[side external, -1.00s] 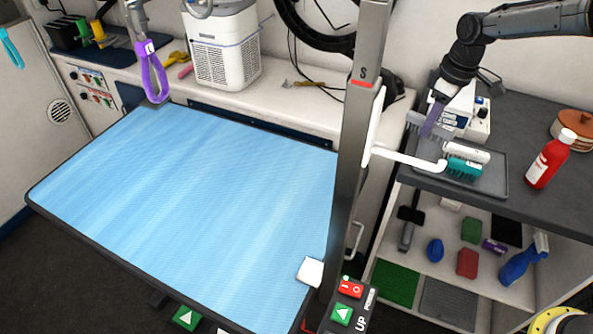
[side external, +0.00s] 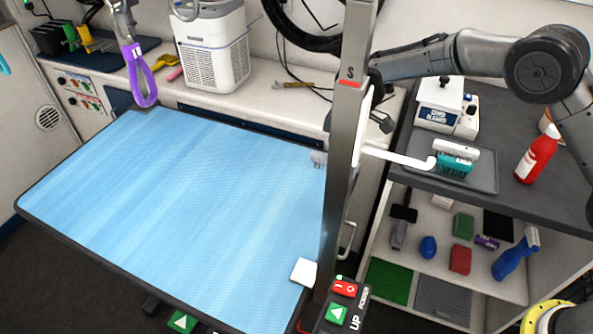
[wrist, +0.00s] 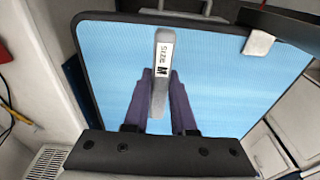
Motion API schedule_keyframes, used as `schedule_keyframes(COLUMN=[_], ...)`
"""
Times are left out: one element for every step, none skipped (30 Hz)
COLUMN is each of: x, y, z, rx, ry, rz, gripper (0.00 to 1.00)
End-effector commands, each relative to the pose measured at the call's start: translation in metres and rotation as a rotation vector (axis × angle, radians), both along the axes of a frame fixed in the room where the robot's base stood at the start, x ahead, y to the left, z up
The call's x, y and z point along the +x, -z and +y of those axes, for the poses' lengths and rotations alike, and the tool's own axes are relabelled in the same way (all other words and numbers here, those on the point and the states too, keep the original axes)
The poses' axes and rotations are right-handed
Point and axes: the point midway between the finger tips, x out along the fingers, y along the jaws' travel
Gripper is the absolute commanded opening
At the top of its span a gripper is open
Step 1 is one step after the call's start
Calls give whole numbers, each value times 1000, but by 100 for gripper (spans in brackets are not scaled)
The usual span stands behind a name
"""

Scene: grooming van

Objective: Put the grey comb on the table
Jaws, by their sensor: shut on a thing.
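The grey comb (wrist: 161,48), with a white label near its middle, is between my gripper's (wrist: 160,80) two dark purple fingers in the wrist view. My gripper is shut on it, and the comb points out past the fingertips over the blue tabletop. The table (side external: 170,190) is topped with a ribbed blue surface and a dark edge; it also fills much of the wrist view (wrist: 110,60). In the side view the metal post hides most of my gripper, and a small grey part of the comb (side external: 318,158) shows left of the post, above the table's right side.
The upright post (side external: 350,130) with a white arm stands at the table's right edge. A purple loop (side external: 141,75) hangs over the back left. A tray (side external: 480,178) with a teal brush (side external: 455,162) and a red bottle (side external: 540,155) sit on the right shelf. The tabletop is clear.

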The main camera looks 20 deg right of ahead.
Motion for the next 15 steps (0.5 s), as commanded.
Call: schedule_keyframes(x=[9,14,21,26,30,36,41,45,50,53,57,61,65,68,72], y=[5,8,11,13,15,18,20,22,28,33,38,44,48,52,57], z=[4,6,8,10,12,14,16,17,19,20,22,23,25,26,28], rx=[0,0,0,0,0,0,0,0,-1,-1,-1,-1,-1,-1,0], ry=[0,0,0,0,0,0,0,0,0,1,0,1,1,0,0], rz=[0,0,0,-1,0,0,-1,0,1,1,1,2,2,1,0], gripper=[0,0,0,0,0,0,0,0,0,0,0,0,0,0,0])
